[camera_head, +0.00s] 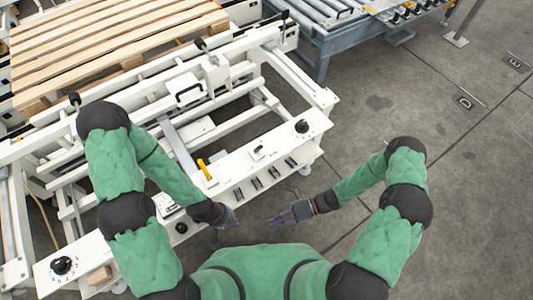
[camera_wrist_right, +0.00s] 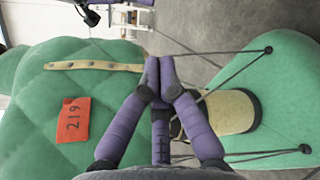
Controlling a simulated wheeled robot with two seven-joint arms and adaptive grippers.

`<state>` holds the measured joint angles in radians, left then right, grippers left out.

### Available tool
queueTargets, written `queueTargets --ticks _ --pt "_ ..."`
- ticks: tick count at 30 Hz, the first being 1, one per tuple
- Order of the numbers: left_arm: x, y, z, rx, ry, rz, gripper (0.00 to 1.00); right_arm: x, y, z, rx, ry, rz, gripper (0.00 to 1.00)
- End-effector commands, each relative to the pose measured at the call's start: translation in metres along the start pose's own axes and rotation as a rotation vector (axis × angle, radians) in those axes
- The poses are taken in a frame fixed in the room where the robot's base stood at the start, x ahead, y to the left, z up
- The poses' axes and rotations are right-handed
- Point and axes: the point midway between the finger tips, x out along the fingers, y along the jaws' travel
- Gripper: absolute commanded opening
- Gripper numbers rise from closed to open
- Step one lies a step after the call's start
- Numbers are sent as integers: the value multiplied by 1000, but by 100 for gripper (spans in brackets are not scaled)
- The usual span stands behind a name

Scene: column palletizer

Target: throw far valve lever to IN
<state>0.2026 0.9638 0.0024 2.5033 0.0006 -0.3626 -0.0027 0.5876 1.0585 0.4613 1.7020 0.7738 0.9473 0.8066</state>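A long white control panel (camera_head: 222,182) runs diagonally along the near side of the machine. A black knob-like control (camera_head: 302,126) sits at its far right end and a similar one (camera_head: 61,265) at its near left end. A yellow-orange handle (camera_head: 204,169) stands up near the middle. I cannot tell which control is the far valve lever, and no IN marking is readable. My left gripper (camera_head: 231,217) is beside the panel's front edge, its fingers too small to judge. My right gripper (camera_head: 280,218) is right of it, away from the panel; the right wrist view shows its fingertips (camera_wrist_right: 160,72) together and empty.
A wooden pallet (camera_head: 110,45) lies on the white machine frame (camera_head: 318,97) at the upper left. A blue-grey roller conveyor (camera_head: 345,38) stands at the top. Several small slots and switches line the panel's front.

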Motion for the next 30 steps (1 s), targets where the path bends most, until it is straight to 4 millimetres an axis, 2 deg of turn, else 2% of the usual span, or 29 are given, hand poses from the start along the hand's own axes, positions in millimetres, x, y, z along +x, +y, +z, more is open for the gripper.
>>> queueTargets --ticks 1,6,12,15,19,30 --pt "-8 3 0 0 0 0 0 -6 1 14 60 -75 3 0" --pt "-23 8 1 0 0 0 0 -34 -5 59 253 -355 40 0" --pt "-37 13 1 0 0 0 0 -79 -11 98 397 -647 112 0" --pt "-41 15 2 0 0 0 0 -98 -12 109 432 -745 143 0" --pt "-44 16 2 0 0 0 0 -113 -12 115 451 -817 170 0" --pt "-43 16 2 0 0 0 0 -118 -13 117 456 -838 178 0"
